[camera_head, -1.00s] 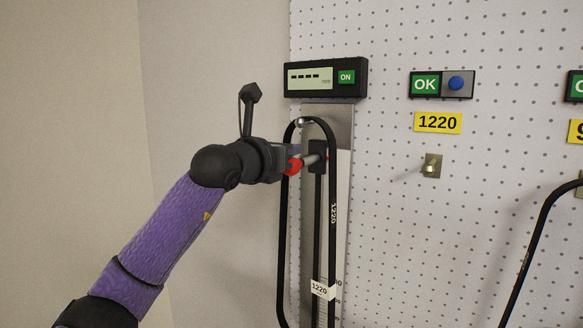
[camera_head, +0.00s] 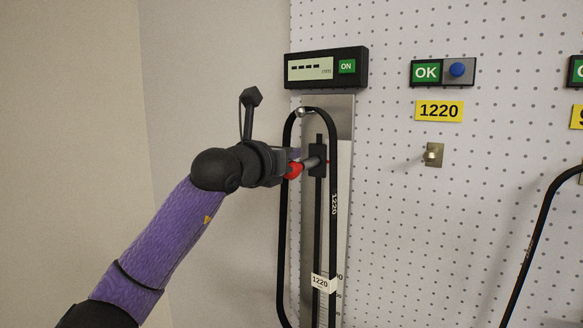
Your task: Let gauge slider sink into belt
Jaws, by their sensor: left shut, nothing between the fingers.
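The black belt (camera_head: 333,240) hangs as a long loop from a peg (camera_head: 301,113) near the top of the metal gauge plate (camera_head: 341,116). My right gripper is not in view.
A display box (camera_head: 326,68) with a green ON button is mounted above the gauge. To the right are an OK panel (camera_head: 442,72) with a blue button, a yellow 1220 label (camera_head: 439,111) and an empty hook (camera_head: 433,154). Another black belt (camera_head: 541,235) hangs at the far right.

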